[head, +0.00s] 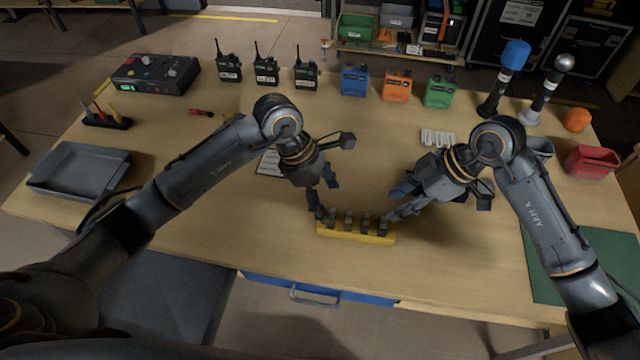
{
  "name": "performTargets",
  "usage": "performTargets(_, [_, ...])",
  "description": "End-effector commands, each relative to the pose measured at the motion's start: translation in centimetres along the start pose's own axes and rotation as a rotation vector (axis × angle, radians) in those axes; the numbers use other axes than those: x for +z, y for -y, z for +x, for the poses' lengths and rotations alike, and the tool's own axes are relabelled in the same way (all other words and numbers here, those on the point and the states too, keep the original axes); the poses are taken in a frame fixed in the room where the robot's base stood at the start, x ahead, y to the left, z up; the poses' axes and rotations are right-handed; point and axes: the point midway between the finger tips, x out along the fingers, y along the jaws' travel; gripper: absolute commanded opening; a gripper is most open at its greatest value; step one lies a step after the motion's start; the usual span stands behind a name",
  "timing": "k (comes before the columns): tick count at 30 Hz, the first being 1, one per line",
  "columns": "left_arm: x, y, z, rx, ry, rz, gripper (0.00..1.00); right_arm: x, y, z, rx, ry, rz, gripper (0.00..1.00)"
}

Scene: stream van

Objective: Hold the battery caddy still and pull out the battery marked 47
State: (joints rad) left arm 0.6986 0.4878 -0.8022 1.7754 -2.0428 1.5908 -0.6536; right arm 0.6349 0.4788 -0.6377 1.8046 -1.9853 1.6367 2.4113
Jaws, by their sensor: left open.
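The battery caddy is a long yellow block (357,236) near the front middle of the table. Several dark batteries (350,221) stand upright in a row in it; their markings are too small to read. My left gripper (323,205) is open, pointing down at the caddy's left end, its fingertips beside the leftmost battery. My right gripper (397,205) reaches in from the right, its lower finger close to the caddy's right end and the rightmost battery. I cannot tell whether either gripper touches anything, nor whether the right one is open.
Several radios (266,68) and a blue pack (355,80) stand along the back edge. A grey tray (80,170) sits at the left and a red bin (592,161) at the right. White cards lie behind the grippers. The table in front of the caddy is clear.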

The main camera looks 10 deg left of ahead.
Motion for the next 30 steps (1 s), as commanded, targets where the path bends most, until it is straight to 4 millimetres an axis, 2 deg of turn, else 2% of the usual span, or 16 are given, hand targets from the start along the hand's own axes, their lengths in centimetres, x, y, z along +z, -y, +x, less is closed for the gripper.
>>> performTargets(1, [0.0, 0.2, 1.2, -0.006, 0.001, -0.001, 0.73, 0.0, 0.0, 0.0, 0.0, 0.0, 0.0, 0.38])
performTargets(6, [0.1, 0.1, 4.5, -0.005, 0.002, -0.001, 0.73, 0.0, 0.0, 0.0, 0.0, 0.0, 0.0, 0.38])
performTargets(13, [0.0, 0.1, 7.8, -0.003, 0.0, -0.001, 0.73, 0.0, 0.0, 0.0, 0.0, 0.0, 0.0, 0.38])
performTargets(18, [0.0, 0.1, 8.9, -0.002, 0.001, 0.001, 0.73, 0.0, 0.0, 0.0, 0.0, 0.0, 0.0, 0.38])
performTargets(27, [0.0, 0.1, 9.1, -0.001, 0.0, 0.002, 0.73, 0.0, 0.0, 0.0, 0.0, 0.0, 0.0, 0.38])
performTargets(30, [0.0, 0.1, 9.0, -0.001, 0.0, 0.002, 0.52, 0.0, 0.0, 0.0, 0.0, 0.0, 0.0, 0.38])
